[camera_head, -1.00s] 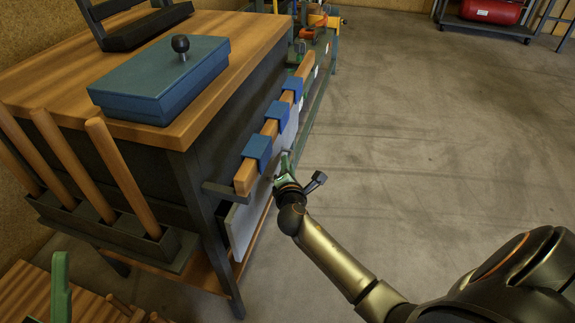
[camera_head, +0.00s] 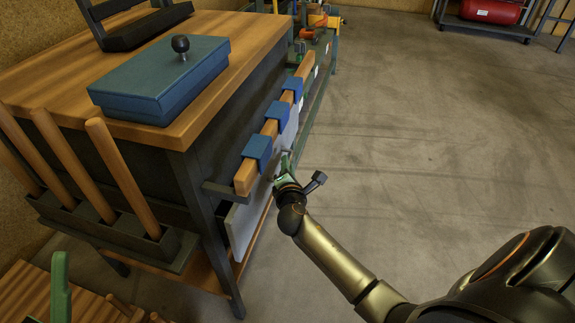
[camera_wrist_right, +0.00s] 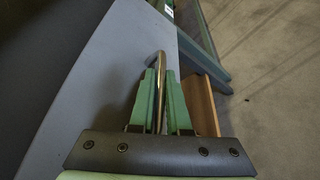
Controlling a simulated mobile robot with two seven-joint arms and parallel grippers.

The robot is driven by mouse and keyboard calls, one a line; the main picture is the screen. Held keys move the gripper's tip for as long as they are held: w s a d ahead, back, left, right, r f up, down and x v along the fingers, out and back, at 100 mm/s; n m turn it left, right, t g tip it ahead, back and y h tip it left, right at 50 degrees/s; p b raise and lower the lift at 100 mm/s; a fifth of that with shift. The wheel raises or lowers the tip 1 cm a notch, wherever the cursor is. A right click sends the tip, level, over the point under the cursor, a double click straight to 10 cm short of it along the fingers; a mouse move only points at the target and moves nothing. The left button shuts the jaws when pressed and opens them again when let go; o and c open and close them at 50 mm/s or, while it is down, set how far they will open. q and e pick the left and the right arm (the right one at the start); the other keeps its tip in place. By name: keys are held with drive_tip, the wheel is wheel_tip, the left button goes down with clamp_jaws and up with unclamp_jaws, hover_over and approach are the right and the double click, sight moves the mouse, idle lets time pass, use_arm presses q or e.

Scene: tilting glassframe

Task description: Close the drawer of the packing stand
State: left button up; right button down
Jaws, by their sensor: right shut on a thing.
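The packing stand (camera_head: 188,140) has a wooden top and a dark body at the left of the head view. Its drawer shows as a pale grey front panel (camera_head: 240,230) below the wooden rail on the stand's long side. The panel also shows in the right wrist view (camera_wrist_right: 110,75). My right gripper (camera_head: 286,165) is at this panel. In the right wrist view its green fingers (camera_wrist_right: 160,95) are shut on a thin, brass-coloured handle (camera_wrist_right: 161,62). The arm hides part of the drawer front, and how far the drawer stands out is hard to tell.
A blue box (camera_head: 160,78) with a black knob lies on the stand top. Blue clips (camera_head: 257,152) sit on the wooden rail (camera_head: 246,177). Wooden handles (camera_head: 122,175) stand in a dark rack at the near end. The floor (camera_head: 430,130) to the right is clear.

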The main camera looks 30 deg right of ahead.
sight(272, 167)
drive_tip(key=w+a, duration=0.2)
drive_tip(key=w, duration=0.1)
drive_tip(key=shift+a, duration=0.2)
use_arm(q)
drive_tip(key=shift+r, duration=0.15)
use_arm(e)
drive_tip(key=shift+w+a+r, duration=0.1)
drive_tip(key=shift+a, duration=0.05)
drive_tip(key=c, duration=0.9)
unclamp_jaws()
drive_tip(key=shift+w, duration=0.1)
use_arm(q)
drive_tip(key=shift+a, duration=0.1)
use_arm(e)
drive_tip(key=shift+a, duration=0.1)
